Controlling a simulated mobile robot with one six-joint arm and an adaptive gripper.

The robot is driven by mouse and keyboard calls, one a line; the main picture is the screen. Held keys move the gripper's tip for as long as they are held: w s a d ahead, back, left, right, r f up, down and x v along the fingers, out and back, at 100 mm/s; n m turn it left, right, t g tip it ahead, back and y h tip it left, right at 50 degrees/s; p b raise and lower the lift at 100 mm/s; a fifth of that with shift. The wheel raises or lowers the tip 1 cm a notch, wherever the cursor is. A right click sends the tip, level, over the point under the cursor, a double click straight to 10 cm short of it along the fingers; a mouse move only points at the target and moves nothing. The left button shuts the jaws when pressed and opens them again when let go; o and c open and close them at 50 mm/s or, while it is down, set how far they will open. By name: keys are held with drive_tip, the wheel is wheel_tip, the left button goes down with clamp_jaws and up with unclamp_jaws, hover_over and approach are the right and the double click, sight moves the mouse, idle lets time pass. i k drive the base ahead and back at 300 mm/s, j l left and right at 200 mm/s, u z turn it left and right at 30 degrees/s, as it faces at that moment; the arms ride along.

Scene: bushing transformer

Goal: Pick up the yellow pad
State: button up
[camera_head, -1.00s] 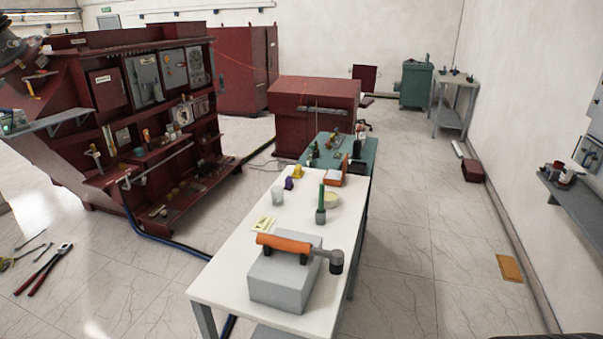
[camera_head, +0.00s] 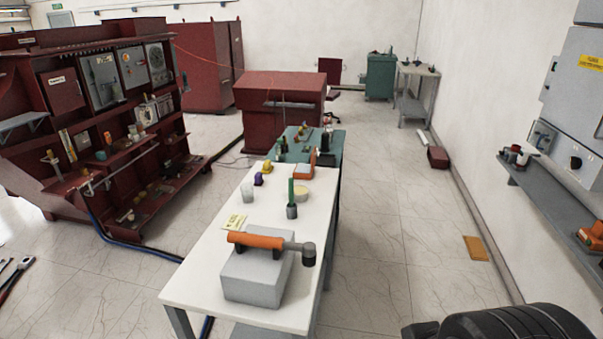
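A small pale yellow pad (camera_head: 235,221) with dark marks lies on the white table (camera_head: 190,275), behind the grey block and partly beside the orange-handled tool. A flat orange-yellow piece (camera_head: 475,248) lies on the floor to the right of the table, near the wall; I cannot tell whether it is a pad too. My gripper is not visible. A black rounded part of my arm shows at the bottom right corner, apart from both pieces.
A grey block (camera_head: 255,280) carries an orange-handled tool (camera_head: 258,240). A green-topped item (camera_head: 291,200), a glass (camera_head: 247,192) and a round tan item (camera_head: 301,194) stand nearby. A wall shelf (camera_head: 550,205) is at right. Floor between table and wall is mostly clear.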

sight(266, 168)
drive_tip(key=i+j+u, duration=0.2)
drive_tip(key=j+u, duration=0.2)
drive_tip(key=j, duration=0.2)
drive_tip(key=i+j+u, duration=0.3)
drive_tip(key=j+u, duration=0.15)
drive_tip(key=i+j+u, duration=0.4)
drive_tip(key=j, duration=0.2)
drive_tip(key=i+j+u, duration=0.55)
drive_tip(key=i+u, duration=0.3)
drive_tip(key=i+l+z, duration=0.1)
drive_tip(key=i+z, duration=0.55)
drive_tip(key=z, duration=0.2)
drive_tip(key=i+j+z, duration=0.1)
drive_tip(key=i+z, duration=0.3)
drive_tip(key=i+j+z, duration=0.2)
drive_tip(key=z, duration=0.2)
drive_tip(key=i+l+z, duration=0.35)
drive_tip(key=i+z, duration=0.15)
drive_tip(key=i, duration=0.15)
drive_tip(key=i+z, duration=0.5)
drive_tip(key=i, duration=0.15)
drive_tip(key=i+j+z, duration=0.15)
drive_tip(key=i+z, duration=0.35)
drive_tip(key=i, duration=0.2)
drive_tip(key=i+l+z, duration=0.1)
drive_tip(key=i, duration=0.3)
drive_tip(key=i+l+z, duration=0.1)
drive_tip(key=i+l, duration=0.15)
drive_tip(key=i, duration=0.1)
